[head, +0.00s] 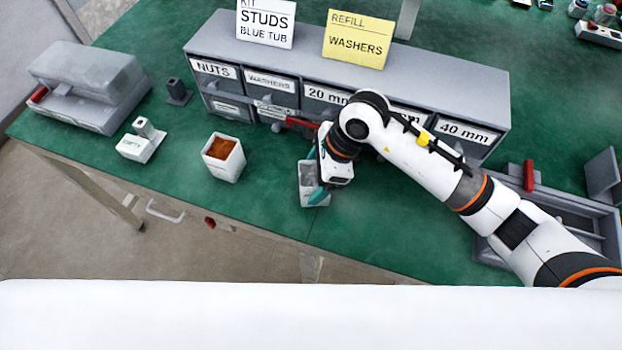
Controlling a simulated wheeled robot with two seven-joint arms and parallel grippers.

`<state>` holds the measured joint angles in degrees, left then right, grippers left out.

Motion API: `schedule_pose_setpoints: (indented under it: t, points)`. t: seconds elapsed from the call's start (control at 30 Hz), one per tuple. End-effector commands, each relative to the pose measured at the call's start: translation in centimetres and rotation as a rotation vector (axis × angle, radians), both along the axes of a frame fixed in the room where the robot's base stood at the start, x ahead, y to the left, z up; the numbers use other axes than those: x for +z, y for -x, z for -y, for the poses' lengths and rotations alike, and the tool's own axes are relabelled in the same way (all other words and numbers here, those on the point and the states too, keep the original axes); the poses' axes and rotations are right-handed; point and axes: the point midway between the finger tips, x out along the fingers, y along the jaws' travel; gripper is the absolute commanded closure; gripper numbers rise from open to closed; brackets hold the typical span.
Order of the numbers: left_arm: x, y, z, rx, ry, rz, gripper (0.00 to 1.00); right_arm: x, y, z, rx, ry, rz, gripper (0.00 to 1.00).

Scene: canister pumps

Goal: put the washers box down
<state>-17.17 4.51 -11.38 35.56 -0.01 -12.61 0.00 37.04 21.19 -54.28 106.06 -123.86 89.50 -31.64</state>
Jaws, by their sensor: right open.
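A small light-grey open box with grey contents (308,172), which I take to be the washers box, stands on the green bench in front of the drawer cabinet (350,68). No label on it is readable. My right gripper (318,194) is open, its teal fingertip at the box's near right side. The gripper hides part of the box, and I cannot tell whether they touch. The cabinet has a drawer labelled WASHERS (270,80). A yellow card reading REFILL WASHERS (358,40) stands on top. My left gripper is not in view.
A white box with orange-brown contents (223,158) stands to the left. Farther left are a small white labelled block (138,144) and a grey machine (88,85). A grey tray (560,215) lies at right. Bench between the two boxes is clear.

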Motion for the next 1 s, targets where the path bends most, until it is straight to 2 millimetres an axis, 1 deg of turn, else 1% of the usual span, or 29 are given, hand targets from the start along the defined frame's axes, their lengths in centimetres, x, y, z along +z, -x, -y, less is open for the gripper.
schedule_pose_setpoints:
  t: [0.03, 0.2, 0.3, 0.43, 0.63, 1.0]
  points:
    - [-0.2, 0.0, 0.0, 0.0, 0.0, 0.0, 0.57, 1.0, -0.2, 0.5, 0.0, 0.0, 0.007, 0.22]
    - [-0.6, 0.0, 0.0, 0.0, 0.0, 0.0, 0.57, 4.5, -0.3, 1.9, 0.0, 0.0, 0.005, 0.22]
    - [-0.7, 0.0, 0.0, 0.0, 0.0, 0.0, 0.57, 6.2, -0.3, 2.7, 0.001, 0.002, 0.006, 0.22]
    - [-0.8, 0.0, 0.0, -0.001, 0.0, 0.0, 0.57, 7.8, -0.3, 3.3, 0.0, 0.0, 0.002, 0.22]
    - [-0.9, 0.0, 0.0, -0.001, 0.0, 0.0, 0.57, 8.6, -0.2, 3.6, 0.001, 0.002, 0.0, 0.22]
    - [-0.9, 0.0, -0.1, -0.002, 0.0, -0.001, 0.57, 8.6, -0.2, 3.6, 0.0, 0.001, -0.001, 0.22]
